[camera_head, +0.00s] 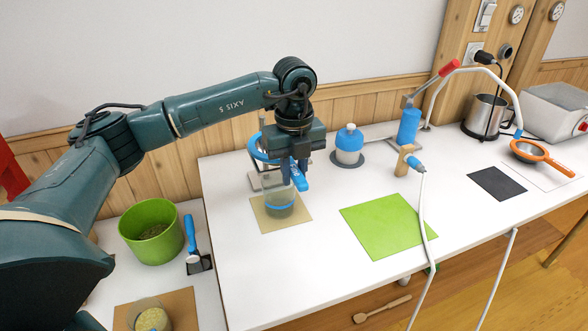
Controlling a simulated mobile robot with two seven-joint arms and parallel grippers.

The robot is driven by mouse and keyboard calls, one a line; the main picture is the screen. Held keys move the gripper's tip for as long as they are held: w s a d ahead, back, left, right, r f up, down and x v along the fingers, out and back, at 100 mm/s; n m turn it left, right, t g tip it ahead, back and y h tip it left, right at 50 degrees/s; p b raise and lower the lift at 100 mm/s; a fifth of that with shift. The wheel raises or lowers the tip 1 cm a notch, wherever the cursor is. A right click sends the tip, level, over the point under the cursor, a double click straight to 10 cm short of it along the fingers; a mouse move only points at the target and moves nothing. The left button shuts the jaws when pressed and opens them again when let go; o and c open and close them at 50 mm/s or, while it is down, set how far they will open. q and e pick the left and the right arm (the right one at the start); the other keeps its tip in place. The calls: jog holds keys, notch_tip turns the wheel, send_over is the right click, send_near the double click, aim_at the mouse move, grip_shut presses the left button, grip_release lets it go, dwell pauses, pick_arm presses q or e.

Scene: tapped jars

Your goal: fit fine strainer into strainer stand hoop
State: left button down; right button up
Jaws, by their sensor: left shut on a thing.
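My left gripper (294,176) points down over the back left of the white table and is shut on the blue handle of a strainer (301,180). A blue ring (257,149) shows left of the gripper and looks like the strainer's rim; the gripper hides the rest of it. The strainer stand (254,181) shows as a grey base plate on the table below the ring. Its hoop is mostly hidden, so I cannot tell whether the strainer sits in it or above it. A clear jar with a blue band (279,207) stands below the gripper. My right gripper is out of view.
The jar stands on a tan mat (266,223). A green mat (385,226) is bare. An orange-handled strainer (540,154) lies far right. A green bowl (152,231) stands left.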

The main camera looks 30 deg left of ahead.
pick_arm(q)
jog(key=shift+f+b, duration=0.45)
jog(key=shift+f, duration=0.35)
jog(key=c, duration=1.2)
grip_release()
notch_tip(320, 180, up, 13)
jog(key=shift+r, duration=0.15)
